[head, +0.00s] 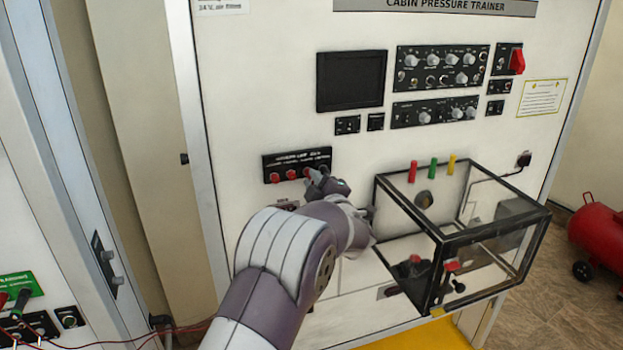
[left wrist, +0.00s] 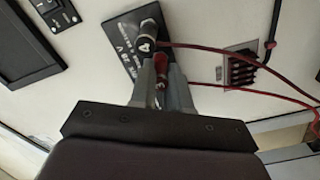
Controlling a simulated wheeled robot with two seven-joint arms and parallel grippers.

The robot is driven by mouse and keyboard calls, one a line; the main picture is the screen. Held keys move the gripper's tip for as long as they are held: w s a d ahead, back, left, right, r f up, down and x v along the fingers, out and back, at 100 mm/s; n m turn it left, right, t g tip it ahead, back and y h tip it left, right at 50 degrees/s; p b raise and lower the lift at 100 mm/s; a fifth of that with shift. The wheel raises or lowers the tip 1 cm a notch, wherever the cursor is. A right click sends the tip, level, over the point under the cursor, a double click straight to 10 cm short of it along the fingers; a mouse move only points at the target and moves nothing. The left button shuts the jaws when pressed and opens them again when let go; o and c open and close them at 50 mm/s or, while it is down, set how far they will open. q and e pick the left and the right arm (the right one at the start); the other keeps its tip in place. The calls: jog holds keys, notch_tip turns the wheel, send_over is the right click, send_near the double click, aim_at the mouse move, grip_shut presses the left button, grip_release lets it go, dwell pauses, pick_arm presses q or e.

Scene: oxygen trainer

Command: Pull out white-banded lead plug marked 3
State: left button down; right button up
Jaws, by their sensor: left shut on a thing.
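A black socket panel (head: 297,160) with white lettering is on the trainer's white front, with a row of red parts (head: 290,174) along its lower edge. My left gripper (head: 314,178) is at the right end of this row. In the left wrist view, the left gripper's fingers (left wrist: 160,85) are shut on a plug with red showing between them (left wrist: 161,69). Its mark and any white band cannot be read. A dark plug with a white mark, perhaps 4 (left wrist: 146,45), sits just beyond the fingertips. My right gripper is not in view.
A clear box with a black frame (head: 440,262) juts out right of my left arm. Red leads (left wrist: 215,50) run right past the fingers in the left wrist view. A red tank (head: 598,232) stands on the floor at the far right.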

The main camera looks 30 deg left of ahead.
pick_arm(q)
jog(key=b+v, duration=0.1)
jog(key=v, duration=0.4)
jog(key=shift+s+d, duration=0.1)
dwell(0.6)
